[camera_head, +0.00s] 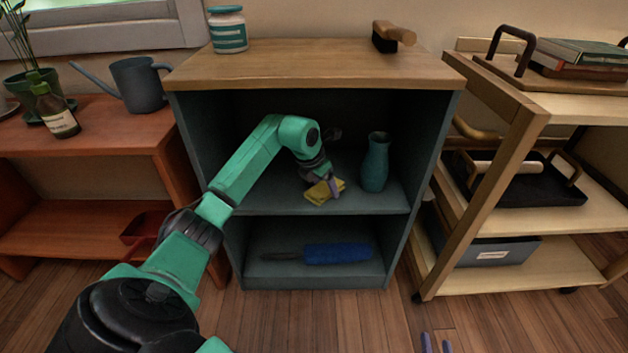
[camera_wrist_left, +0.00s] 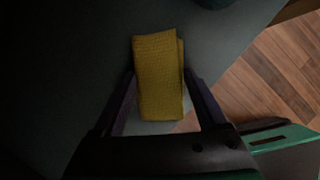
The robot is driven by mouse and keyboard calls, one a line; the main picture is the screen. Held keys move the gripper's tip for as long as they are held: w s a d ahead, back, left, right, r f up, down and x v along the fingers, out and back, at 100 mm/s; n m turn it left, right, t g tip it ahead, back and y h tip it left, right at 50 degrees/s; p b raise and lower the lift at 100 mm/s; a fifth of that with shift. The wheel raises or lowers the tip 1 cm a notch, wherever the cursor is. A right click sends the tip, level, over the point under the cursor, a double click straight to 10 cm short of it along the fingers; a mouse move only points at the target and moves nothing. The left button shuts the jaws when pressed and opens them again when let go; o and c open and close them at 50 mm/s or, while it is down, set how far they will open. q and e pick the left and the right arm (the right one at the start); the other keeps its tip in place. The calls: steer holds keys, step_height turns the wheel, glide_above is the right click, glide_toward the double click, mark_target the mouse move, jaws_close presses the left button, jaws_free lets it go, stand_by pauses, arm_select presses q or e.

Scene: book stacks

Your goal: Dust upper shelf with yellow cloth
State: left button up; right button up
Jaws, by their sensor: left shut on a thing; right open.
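The yellow cloth (camera_head: 318,193) is folded and lies at the upper shelf (camera_head: 285,200) of the dark blue-grey cabinet, near its front middle. My left gripper (camera_head: 327,186) reaches into the upper compartment and is shut on the cloth. In the left wrist view the cloth (camera_wrist_left: 158,75) is between the two fingers (camera_wrist_left: 160,95), over the dark shelf surface (camera_wrist_left: 85,45). I cannot tell whether the cloth presses on the shelf. Only the fingertips of my right gripper (camera_head: 436,344) show, apart, low over the floor and empty.
A teal vase (camera_head: 375,163) stands upright on the upper shelf, right of my left gripper. A blue duster (camera_head: 337,253) lies on the lower shelf. A jar (camera_head: 228,30) and a brush (camera_head: 393,37) are on the cabinet top. A wooden cart (camera_head: 500,165) stands right.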

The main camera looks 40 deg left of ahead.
mark_target(302, 192)
arm_select(q)
steer(key=shift+w+d, duration=0.1)
steer(key=shift+d, duration=0.2)
steer(key=shift+p, duration=0.45)
steer(key=shift+a+f, duration=0.1)
steer(key=shift+a, duration=0.05)
steer(key=s+a, duration=0.2)
steer(key=shift+s+a, duration=0.1)
steer(key=shift+a, duration=0.25)
steer(key=shift+s+a+b, duration=0.2)
steer(key=shift+s+a, duration=0.4)
steer(key=shift+a, duration=0.2)
steer(key=shift+s+a+b, duration=0.15)
steer(key=shift+s+a, duration=0.4)
steer(key=shift+a, duration=0.25)
